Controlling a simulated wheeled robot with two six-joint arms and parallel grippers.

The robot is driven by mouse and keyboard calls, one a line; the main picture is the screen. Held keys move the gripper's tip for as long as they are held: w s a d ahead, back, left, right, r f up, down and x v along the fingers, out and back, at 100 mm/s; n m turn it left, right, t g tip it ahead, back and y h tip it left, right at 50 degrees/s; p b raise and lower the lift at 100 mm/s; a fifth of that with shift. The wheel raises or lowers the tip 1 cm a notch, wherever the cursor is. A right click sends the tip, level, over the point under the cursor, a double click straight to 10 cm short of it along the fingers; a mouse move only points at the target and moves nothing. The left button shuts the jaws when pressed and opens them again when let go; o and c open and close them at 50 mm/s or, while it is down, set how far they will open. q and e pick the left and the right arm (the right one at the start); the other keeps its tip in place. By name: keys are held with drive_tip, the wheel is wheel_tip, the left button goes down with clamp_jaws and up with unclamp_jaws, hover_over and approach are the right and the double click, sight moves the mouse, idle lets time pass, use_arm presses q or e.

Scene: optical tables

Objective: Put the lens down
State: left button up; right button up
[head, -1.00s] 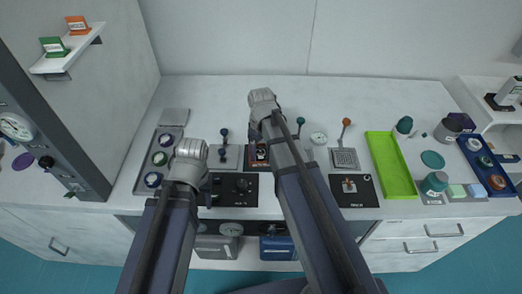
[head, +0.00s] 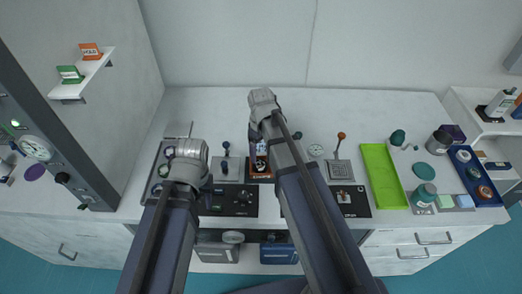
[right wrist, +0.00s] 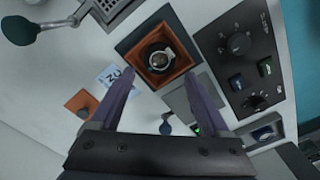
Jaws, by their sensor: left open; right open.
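A small round piece with a dark rim and pale centre, which looks like the lens (right wrist: 161,58), sits inside a square orange-brown holder (right wrist: 182,55) in the right wrist view. The holder also shows in the head view (head: 260,172), partly hidden by my right arm. My right gripper (right wrist: 161,74) is open, its two purple fingers apart on either side of the holder's near edge; no object is held between them. In the head view my right gripper (head: 257,145) is over the holder. My left gripper (head: 207,188) is open, left of it, mostly hidden by its wrist.
A black control panel (head: 236,201) with knobs lies in front of the holder. An orange-knobbed lever (head: 341,136) stands to the right. A green tray (head: 383,178) and a blue tray (head: 475,177) lie farther right. The rear of the table is clear.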

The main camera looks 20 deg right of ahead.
wheel_tip(320, 180, up, 5)
drive_tip(key=p, duration=0.4)
use_arm(q)
wheel_tip(320, 180, up, 5)
drive_tip(key=shift+r, duration=0.1)
use_arm(e)
drive_tip(key=s+a+m+h, duration=0.1)
drive_tip(key=s+a+m, duration=0.1)
drive_tip(key=s+a, duration=0.8)
drive_tip(key=s, duration=0.4)
drive_tip(key=shift+s+a+r+m, duration=0.15)
drive_tip(key=shift+a+m, duration=0.1)
drive_tip(key=shift+m, duration=0.15)
